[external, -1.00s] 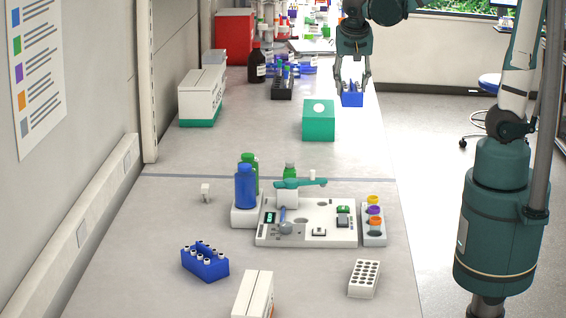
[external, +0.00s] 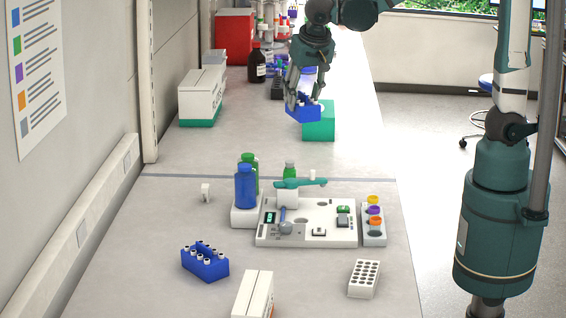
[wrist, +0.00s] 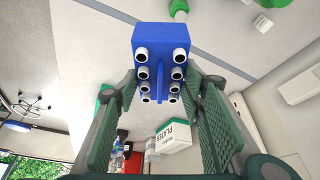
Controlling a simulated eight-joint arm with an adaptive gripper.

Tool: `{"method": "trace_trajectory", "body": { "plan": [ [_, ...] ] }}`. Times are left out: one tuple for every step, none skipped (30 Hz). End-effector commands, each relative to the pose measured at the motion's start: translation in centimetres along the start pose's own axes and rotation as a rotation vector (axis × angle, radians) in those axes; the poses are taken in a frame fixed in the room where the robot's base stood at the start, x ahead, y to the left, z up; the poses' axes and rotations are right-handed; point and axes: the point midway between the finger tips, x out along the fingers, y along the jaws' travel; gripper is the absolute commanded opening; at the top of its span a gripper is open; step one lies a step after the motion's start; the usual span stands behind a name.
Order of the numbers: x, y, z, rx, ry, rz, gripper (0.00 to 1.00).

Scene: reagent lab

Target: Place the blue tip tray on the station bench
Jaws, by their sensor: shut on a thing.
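My gripper (external: 304,98) is shut on a blue tip tray (external: 303,113). It holds the tray in the air in front of the teal box on the far bench. In the wrist view the tray (wrist: 162,42) sits between the two green finger pads, with two rows of white-rimmed round tops. The station bench (external: 130,255) is the near grey surface, beyond a dark seam line. A second blue tray (external: 205,263) with white tops stands on it at front left.
The near bench holds a white instrument (external: 310,225) with a teal lever, a blue bottle (external: 245,188), a rack of coloured caps (external: 373,230), a white perforated rack (external: 364,278) and a white box (external: 254,294). Bare surface lies between these. The teal box (external: 320,122) stands behind the seam.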

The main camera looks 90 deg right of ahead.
Motion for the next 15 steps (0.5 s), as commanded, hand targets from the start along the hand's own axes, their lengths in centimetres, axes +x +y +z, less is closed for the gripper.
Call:
{"method": "trace_trajectory", "body": {
  "plan": [
    [-0.3, -1.1, 0.8, -0.021, 0.000, -0.009, 0.24],
    [-0.5, -1.7, 1.3, -0.031, 0.000, -0.013, 0.24],
    [-0.8, -2.5, 1.9, -0.045, 0.000, -0.019, 0.24],
    [-1.0, -3.1, 2.3, -0.056, 0.000, -0.023, 0.24],
    [-1.2, -3.6, 2.8, -0.067, 0.000, -0.028, 0.24],
    [-1.4, -4.4, 3.4, -0.080, 0.000, -0.033, 0.24],
    [-1.6, -4.9, 3.9, -0.092, 0.000, -0.038, 0.24],
    [-1.8, -5.4, 4.4, -0.102, 0.000, -0.042, 0.24],
    [-2.1, -6.2, 5.0, -0.116, 0.000, -0.048, 0.24],
    [-2.3, -6.7, 5.6, -0.127, 0.000, -0.053, 0.24],
    [-2.5, -7.2, 6.0, -0.137, 0.000, -0.057, 0.24],
    [-2.8, -8.0, 6.8, -0.151, 0.000, -0.063, 0.24],
    [-3.0, -8.5, 7.3, -0.162, 0.000, -0.067, 0.24],
    [-3.2, -9.0, 7.8, -0.172, 0.000, -0.072, 0.24],
    [-3.6, -9.6, 8.6, -0.187, 0.000, -0.078, 0.24]
  ]
}}
